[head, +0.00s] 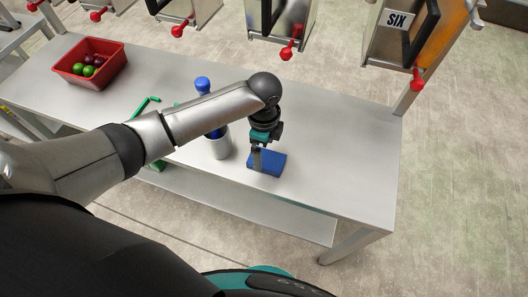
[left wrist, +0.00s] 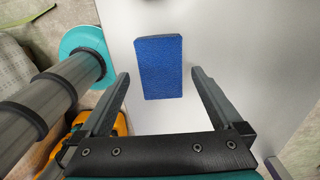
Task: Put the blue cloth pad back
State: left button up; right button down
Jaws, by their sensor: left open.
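The blue cloth pad (head: 268,164) lies flat on the grey table, near its front edge. It also shows in the left wrist view (left wrist: 160,68) as a blue textured rectangle, just ahead of the gap between the fingers. My left gripper (head: 257,163) points down over the pad and hides part of it in the head view. In the left wrist view its two fingers (left wrist: 159,78) are wide apart with nothing between them. I cannot tell the exact height of the fingertips above the pad. My right gripper is out of view.
A blue-topped grey cylinder (head: 219,145) stands left of the pad, partly behind my arm. Green pieces (head: 147,103) lie farther left. A red crate (head: 70,70) holds green and dark red balls. The table right of the pad is clear. Metal boxes with red-knobbed levers stand behind.

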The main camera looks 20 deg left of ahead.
aim_at(264, 158)
pick_arm(q)
notch_tip(264, 158, up, 9)
jog(key=p, duration=0.1)
jog(key=shift+f, duration=0.15)
dwell(0.4)
